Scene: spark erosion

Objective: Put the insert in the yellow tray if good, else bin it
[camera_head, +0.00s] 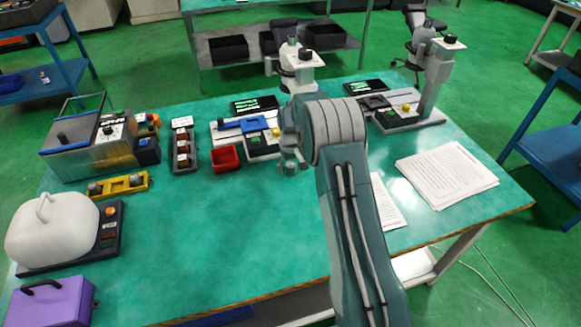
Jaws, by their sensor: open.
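The yellow tray (133,184) lies at the left of the green table, with two roundish grey pieces in it. A small open red box (225,158), perhaps the bin, stands near the table's middle. A dark rack (190,167) with several brownish pieces is left of it. I cannot tell which piece is the insert. My gripper (291,164) is over the table, right of the red box and in front of a measuring station. It is small and partly hidden by my arm; its jaws are open and I see nothing held.
A metal machine (85,150) stands at the back left. A white domed cover (52,232) on a dark base and a purple box (52,303) fill the left front. Two measuring stations (247,142) (405,119) stand at the back. Papers (445,178) lie right. The front middle is clear.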

